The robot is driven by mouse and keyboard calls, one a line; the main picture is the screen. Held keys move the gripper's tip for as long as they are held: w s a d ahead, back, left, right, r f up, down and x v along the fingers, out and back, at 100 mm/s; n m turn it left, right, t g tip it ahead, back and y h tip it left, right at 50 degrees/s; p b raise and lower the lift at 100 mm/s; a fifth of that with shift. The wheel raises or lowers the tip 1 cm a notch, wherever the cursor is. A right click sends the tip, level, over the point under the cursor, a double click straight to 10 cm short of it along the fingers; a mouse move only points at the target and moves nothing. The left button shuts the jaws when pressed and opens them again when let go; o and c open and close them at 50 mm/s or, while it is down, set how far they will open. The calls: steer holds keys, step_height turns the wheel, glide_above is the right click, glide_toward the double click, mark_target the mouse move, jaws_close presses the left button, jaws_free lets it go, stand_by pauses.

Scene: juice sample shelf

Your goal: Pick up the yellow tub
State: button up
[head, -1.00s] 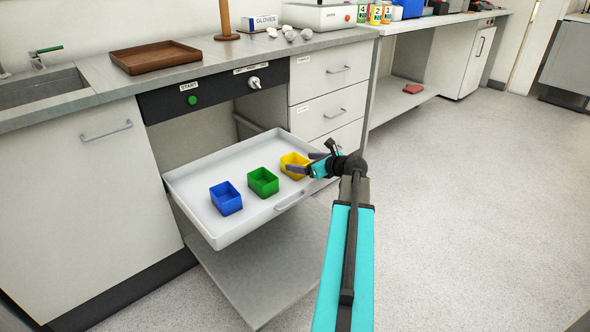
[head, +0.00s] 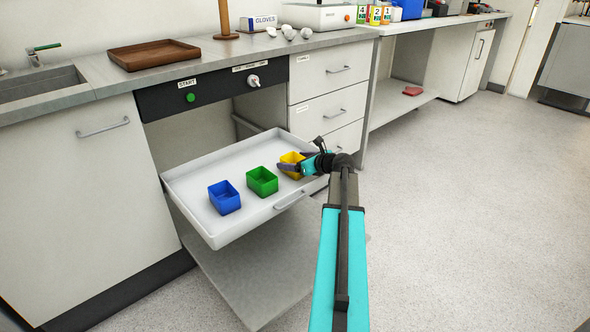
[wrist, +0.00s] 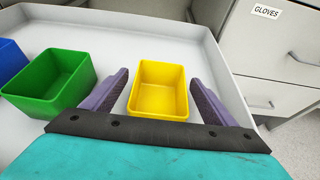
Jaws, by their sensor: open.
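The yellow tub (wrist: 159,92) stands upright and empty on the white pull-out tray (wrist: 130,38). In the head view the yellow tub (head: 290,160) is at the tray's right end, partly hidden by my gripper (head: 296,162). In the wrist view my gripper (wrist: 158,95) is open, with one purple finger on each side of the yellow tub. Whether the fingertips touch the tray is not clear.
A green tub (head: 262,181) and a blue tub (head: 224,197) stand on the tray left of the yellow one. The tray has a raised rim. White drawers (head: 330,100) are close behind its right end. A brown wooden tray (head: 154,54) lies on the counter.

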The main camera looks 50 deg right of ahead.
steer(key=shift+c, duration=0.5)
steer(key=c, duration=1)
steer(key=shift+c, duration=0.2)
step_height(320, 180, up, 10)
steer(key=p, duration=0.4)
